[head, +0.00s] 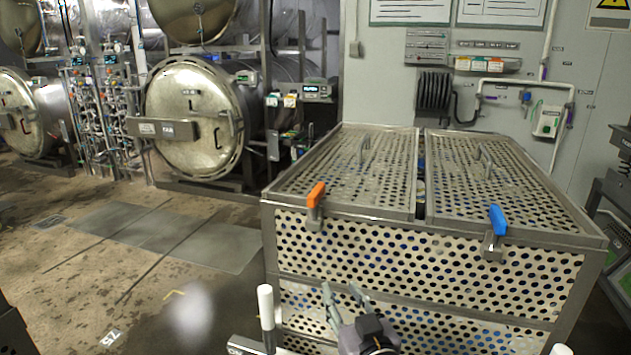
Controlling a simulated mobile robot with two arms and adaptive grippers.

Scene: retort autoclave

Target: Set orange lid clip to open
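The orange lid clip (315,196) is on the front top edge of a perforated metal basket (420,265), at its left lid (345,175). Its orange handle stands up, tilted slightly right, above a grey metal bracket. The lid lies flat and closed. My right gripper (341,288) is low in front of the basket, below and slightly right of the orange clip and apart from it. Its two fingers point up and are spread, with nothing seen between them. My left gripper is not in view.
A blue clip (497,220) stands at the right lid (485,175) of the same basket. A white upright handle post (266,306) rises left of my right gripper. Round autoclave doors (195,115) stand at the back left. The floor (165,240) left of the basket is clear.

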